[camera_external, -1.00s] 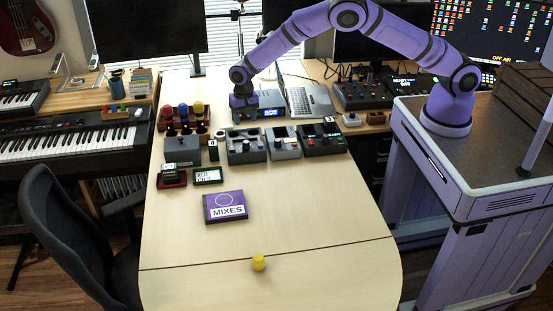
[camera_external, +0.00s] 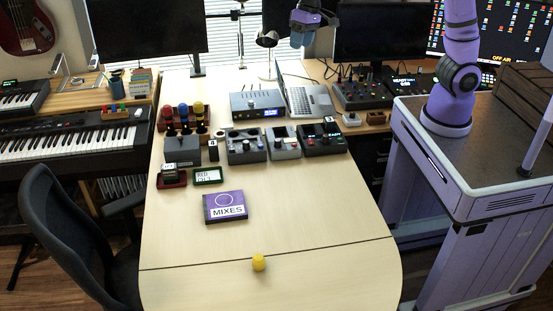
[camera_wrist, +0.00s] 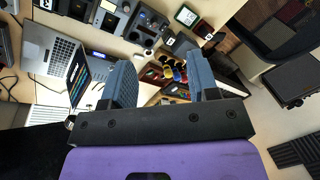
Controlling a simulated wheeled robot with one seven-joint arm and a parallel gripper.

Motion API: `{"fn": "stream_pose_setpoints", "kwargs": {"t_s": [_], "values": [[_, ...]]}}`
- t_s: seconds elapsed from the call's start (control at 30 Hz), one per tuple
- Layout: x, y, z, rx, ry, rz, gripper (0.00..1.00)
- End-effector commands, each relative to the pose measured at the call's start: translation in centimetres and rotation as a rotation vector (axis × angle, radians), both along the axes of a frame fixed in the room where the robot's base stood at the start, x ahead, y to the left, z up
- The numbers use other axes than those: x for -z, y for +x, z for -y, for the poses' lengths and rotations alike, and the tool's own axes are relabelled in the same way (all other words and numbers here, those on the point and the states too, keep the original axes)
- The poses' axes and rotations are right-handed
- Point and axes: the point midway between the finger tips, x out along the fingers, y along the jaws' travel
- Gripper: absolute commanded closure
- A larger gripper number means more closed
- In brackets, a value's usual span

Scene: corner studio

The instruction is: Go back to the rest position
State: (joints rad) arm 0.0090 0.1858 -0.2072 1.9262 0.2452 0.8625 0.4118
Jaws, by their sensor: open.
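My gripper (camera_external: 302,38) is high at the back of the table, at the top of the external view, with most of the arm above it out of frame. In the wrist view my gripper (camera_wrist: 160,82) shows two blue-grey fingers set wide apart, with nothing between them. My purple arm (camera_external: 460,50) rises steeply from its base at the right. The gripper is clear of the table (camera_external: 320,200) and touches nothing that I can see.
A silver audio unit (camera_external: 258,105), a laptop (camera_external: 305,97) and a lamp (camera_external: 267,40) stand near the back. Several grey devices (camera_external: 247,146) line the table's middle. A purple MIXES box (camera_external: 225,206) and a yellow object (camera_external: 258,262) lie nearer. The front is mostly clear.

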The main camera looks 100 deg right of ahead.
Motion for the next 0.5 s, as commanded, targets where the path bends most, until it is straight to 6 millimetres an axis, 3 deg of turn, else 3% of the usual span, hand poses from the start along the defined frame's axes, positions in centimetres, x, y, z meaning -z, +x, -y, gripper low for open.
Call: {"fn": "stream_pose_setpoints", "kwargs": {"t_s": [0.03, 0.2, 0.5], "values": [[-1.4, -1.6, -0.6, -0.033, -0.004, 0.019, 0.45], [-4.5, -6.8, -2.4, -0.147, -0.031, 0.069, 0.45], [-7.8, -16.3, -5.1, -0.348, -0.108, 0.151, 0.45]]}}
